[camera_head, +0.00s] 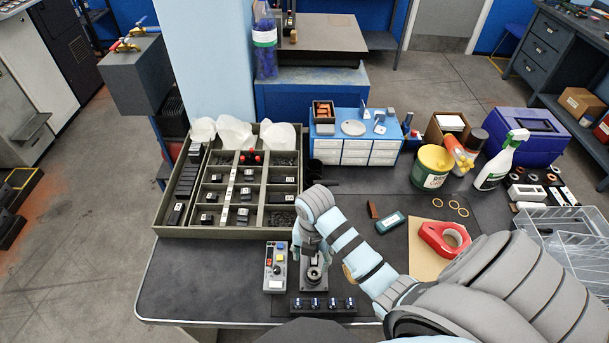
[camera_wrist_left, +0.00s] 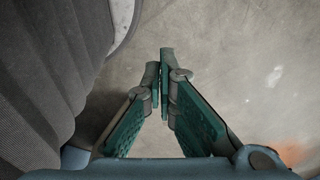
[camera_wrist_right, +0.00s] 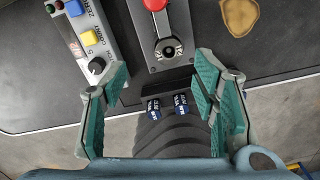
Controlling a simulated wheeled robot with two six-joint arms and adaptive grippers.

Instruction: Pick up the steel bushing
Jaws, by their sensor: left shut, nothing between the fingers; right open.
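A round metal ring (camera_wrist_right: 168,48), which looks like the steel bushing, sits at the near end of a dark fixture plate (camera_wrist_right: 150,22). A red knob (camera_wrist_right: 155,4) stands beside it. In the head view the ring (camera_head: 314,273) shows just in front of my right gripper (camera_head: 305,254). My left gripper (camera_wrist_left: 166,54) is shut and empty above the grey floor, outside the head view.
A control box (camera_wrist_right: 98,36) with coloured buttons stands close left of the fixture. A black strip (camera_head: 323,311) with several small blue-marked parts lies near the table's front edge. A compartment tray (camera_head: 176,231) is at the left; red tape (camera_head: 427,233) lies right.

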